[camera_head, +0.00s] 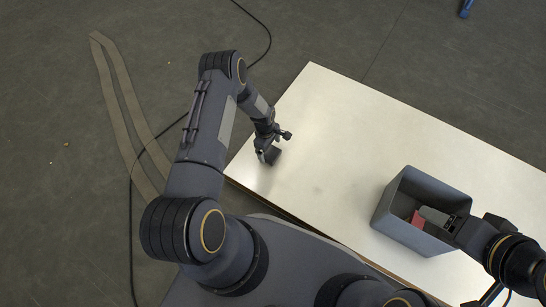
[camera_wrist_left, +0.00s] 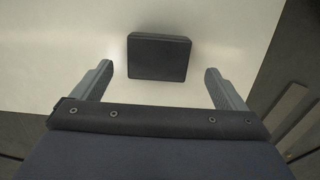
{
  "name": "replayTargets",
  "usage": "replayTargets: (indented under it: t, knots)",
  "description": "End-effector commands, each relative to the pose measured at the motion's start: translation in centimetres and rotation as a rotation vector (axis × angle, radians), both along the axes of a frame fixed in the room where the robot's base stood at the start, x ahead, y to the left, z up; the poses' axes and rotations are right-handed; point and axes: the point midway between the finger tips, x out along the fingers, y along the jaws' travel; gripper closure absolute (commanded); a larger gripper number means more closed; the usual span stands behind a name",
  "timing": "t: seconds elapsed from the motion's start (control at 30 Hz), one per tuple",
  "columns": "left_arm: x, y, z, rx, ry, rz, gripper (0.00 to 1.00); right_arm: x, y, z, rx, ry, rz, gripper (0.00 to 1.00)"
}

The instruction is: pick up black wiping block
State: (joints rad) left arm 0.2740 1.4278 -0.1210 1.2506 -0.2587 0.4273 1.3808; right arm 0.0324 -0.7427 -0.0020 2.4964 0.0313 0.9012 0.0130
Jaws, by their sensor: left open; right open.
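The black wiping block (camera_wrist_left: 159,58) lies on the white table, ahead of and roughly centred between the fingers of my left gripper (camera_wrist_left: 157,82) in the left wrist view. In the head view the block (camera_head: 273,155) sits near the table's left end, partly hidden by my left gripper (camera_head: 268,152). My left gripper is open and empty, with a finger to each side and the block just beyond the fingertips. My right gripper (camera_head: 434,216) is over the grey bin at the right, open; its fingertips are partly hidden.
The grey open bin (camera_head: 381,205) stands on the table (camera_head: 330,130) at the right, with a red object (camera_head: 417,219) inside. The table's middle is clear. The table's left edge is close to the block. A black cable (camera_head: 131,220) lies on the floor.

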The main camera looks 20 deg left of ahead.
Motion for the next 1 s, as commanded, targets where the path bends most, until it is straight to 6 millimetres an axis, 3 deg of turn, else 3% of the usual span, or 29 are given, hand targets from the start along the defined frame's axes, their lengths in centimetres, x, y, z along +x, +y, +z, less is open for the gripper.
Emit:
replayTargets:
  t: [0.3, 0.57, 1.0]
  knots:
    - [0.1, -0.8, -4.5, -0.001, 0.000, 0.001, 0.06, 0.0, 0.0, -2.7, 0.000, 0.000, 0.000, 0.35]
    - [0.1, -0.9, -4.7, 0.000, -0.001, 0.000, 0.06, 0.0, 0.0, -2.6, 0.000, 0.000, 0.000, 0.35]
    - [0.1, -0.9, -4.7, 0.000, -0.001, 0.000, 0.60, 0.0, 0.0, -2.6, 0.000, 0.000, 0.000, 0.35]
